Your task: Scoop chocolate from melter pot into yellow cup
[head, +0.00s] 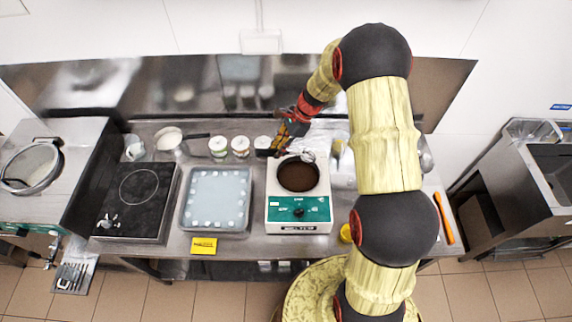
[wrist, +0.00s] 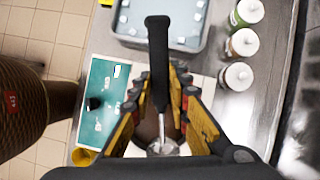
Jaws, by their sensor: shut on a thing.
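The melter (head: 298,213) is a white box with a green front panel, and its round pot holds dark brown chocolate (head: 298,177). My gripper (head: 279,147) is at the back edge of the pot, shut on the black handle of a scoop (wrist: 158,50). A small silver part of the scoop (head: 308,156) shows by the pot's back rim; whether it touches the chocolate is unclear. The yellow cup (head: 345,233) stands right of the melter, partly hidden by my arm. It also shows at the lower left of the wrist view (wrist: 83,157).
A tray of pale liquid with white discs (head: 187,213) and a black hob (head: 129,203) lie left of the melter. Several lidded jars (head: 218,147) stand behind the tray. A yellow sign (head: 203,246) is at the front edge. An orange-handled tool (head: 444,218) lies at the right.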

